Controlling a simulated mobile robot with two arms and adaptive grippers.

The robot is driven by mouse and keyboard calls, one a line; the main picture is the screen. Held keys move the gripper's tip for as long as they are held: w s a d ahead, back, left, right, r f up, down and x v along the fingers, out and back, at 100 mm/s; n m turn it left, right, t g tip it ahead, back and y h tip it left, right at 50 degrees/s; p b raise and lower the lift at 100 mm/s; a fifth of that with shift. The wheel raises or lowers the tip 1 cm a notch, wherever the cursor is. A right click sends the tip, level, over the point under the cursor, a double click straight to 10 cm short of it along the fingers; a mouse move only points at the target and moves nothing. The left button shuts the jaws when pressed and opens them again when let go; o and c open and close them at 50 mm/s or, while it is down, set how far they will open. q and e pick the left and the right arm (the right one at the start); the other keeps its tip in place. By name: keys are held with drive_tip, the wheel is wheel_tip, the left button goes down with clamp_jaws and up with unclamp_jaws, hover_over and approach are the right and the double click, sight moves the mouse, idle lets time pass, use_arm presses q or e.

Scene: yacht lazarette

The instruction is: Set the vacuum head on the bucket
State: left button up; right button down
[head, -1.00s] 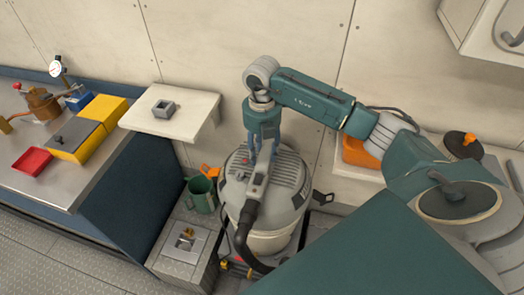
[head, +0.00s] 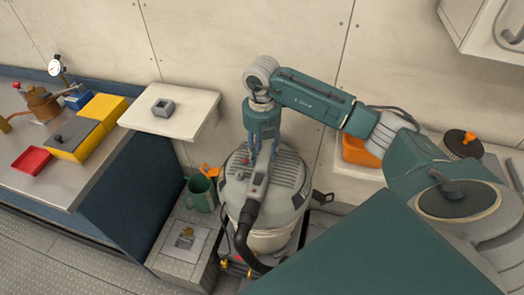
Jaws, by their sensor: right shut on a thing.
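The grey vacuum head (head: 291,176) sits over the pale bucket (head: 272,241), with a black hose (head: 245,225) curving down its front. The head looks upright; how its rim meets the bucket is hard to tell from above. My right gripper (head: 262,160) points straight down onto the top of the head and is shut on its handle (head: 258,177). The bucket's far side is hidden by the head. My left gripper is not in view.
A green mug (head: 201,193) stands just left of the head. A wall shelf (head: 190,120) holds a small grey block (head: 163,106). The bench at left carries yellow boxes (head: 104,109) and a red tray (head: 32,160). An orange bin (head: 358,150) is at right.

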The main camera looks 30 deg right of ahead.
drive_tip(key=shift+w+f+b, duration=0.15)
drive_tip(key=shift+f+b, duration=0.55)
drive_tip(key=shift+f, duration=0.2)
idle(1.0)
drive_tip(key=c, duration=0.9)
unclamp_jaws()
drive_tip(key=shift+s+f, duration=0.15)
drive_tip(key=shift+s, duration=0.1)
wheel_tip(320, 180, up, 12)
drive_tip(key=shift+r, duration=0.2)
